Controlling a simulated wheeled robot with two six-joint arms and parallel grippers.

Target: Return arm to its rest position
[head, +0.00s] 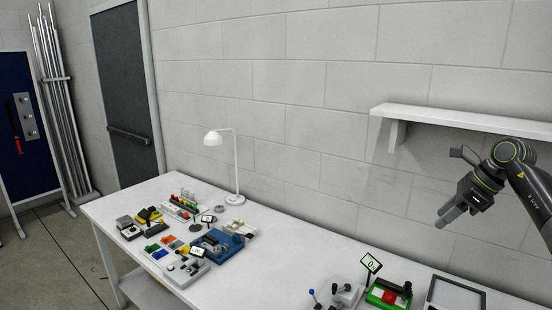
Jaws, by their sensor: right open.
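My right gripper (447,214) is in the head view at the right, raised above the right part of the white table (296,240) and in front of the block wall. It points down and to the left. Its fingers are open, with nothing seen between them. My right arm comes in from the right edge and bends at a dark joint above the gripper. The gripper is apart from the table and everything on it. My left gripper does not show in this view.
A white wall shelf (460,121) is just above and behind my right arm. Below stand a green tray (388,294), a small display (371,263) and a dark frame (456,294). A white lamp (236,170) and several small parts are at the left. The table's middle is clear.

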